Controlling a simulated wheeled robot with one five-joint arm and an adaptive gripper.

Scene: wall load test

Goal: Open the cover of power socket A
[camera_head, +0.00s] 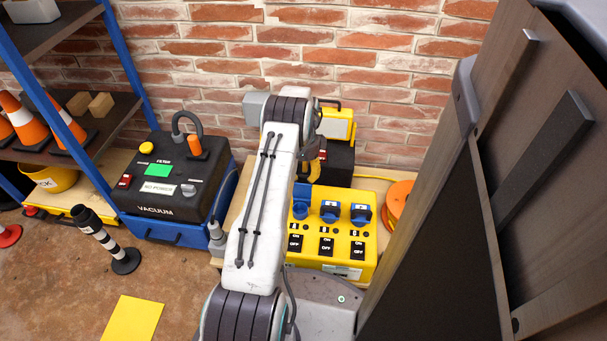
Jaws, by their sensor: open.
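A yellow power box (335,255) stands low before the brick wall, with three blue socket covers in a row and black ON/OFF switches below. The left cover (301,190) looks raised, with a round blue socket face under it. The middle cover (330,209) and right cover (361,213) look closed, with small pale marks. I cannot read which one is A. My gripper (314,171) points down just behind and above the left cover. It is open, small and partly hidden by my arm; I cannot tell whether it touches the cover.
A black vacuum (165,180) stands to the left, beside a blue-framed shelf (75,115) with traffic cones. An orange cable reel (398,203) sits right of the box. A tall dark cabinet (480,200) closes off the right. Some floor is clear at the lower left.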

